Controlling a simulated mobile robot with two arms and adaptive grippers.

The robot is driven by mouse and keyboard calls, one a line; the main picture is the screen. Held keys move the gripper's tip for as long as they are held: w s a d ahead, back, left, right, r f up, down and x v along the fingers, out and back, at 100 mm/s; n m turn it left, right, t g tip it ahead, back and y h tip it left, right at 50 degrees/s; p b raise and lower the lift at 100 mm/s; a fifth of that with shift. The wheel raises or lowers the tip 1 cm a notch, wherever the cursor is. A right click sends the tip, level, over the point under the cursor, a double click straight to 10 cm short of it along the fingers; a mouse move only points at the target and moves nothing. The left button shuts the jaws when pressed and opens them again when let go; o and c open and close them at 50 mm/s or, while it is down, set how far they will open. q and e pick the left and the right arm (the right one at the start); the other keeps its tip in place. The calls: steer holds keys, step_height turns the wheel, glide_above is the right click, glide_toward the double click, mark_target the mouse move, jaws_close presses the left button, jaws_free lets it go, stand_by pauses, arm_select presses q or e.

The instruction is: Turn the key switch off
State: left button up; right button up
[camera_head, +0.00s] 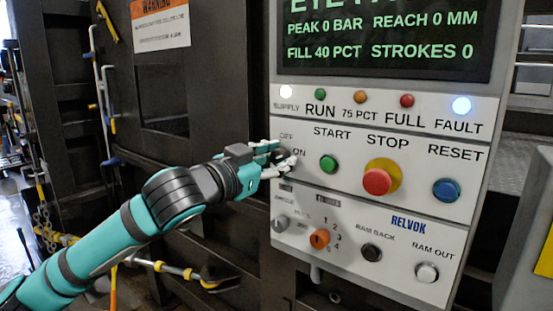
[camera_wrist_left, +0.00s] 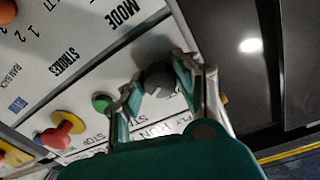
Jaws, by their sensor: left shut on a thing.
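The key switch (camera_wrist_left: 160,80) is a dark round knob on the white control panel, between the OFF and ON labels seen in the head view. My left gripper (camera_head: 283,160) reaches it from the left, and its fingers hide most of the switch there. In the left wrist view the two fingers of the left gripper (camera_wrist_left: 160,83) stand on either side of the knob and are shut on it. The switch's exact turn angle cannot be told. My right gripper is in neither view.
Beside the switch are the green START button (camera_head: 328,164), red STOP button (camera_head: 377,181) and blue RESET button (camera_head: 446,190). Below are an orange selector (camera_head: 319,239) and RAM buttons. A display (camera_head: 385,38) is above. The SUPPLY lamp (camera_head: 286,91) and FAULT lamp (camera_head: 461,105) look lit.

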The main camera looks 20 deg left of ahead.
arm_select(q)
jaws_close()
steer(key=n, duration=0.3)
steer(key=n+p, duration=0.1)
steer(key=n, duration=0.1)
steer(key=shift+n, duration=0.4)
steer(key=n+p, duration=0.1)
steer(key=n, duration=0.2)
steer(key=shift+r+p, duration=0.1)
steer(key=shift+p, duration=0.3)
steer(key=shift+n+p, duration=0.9)
steer(key=shift+n, duration=0.7)
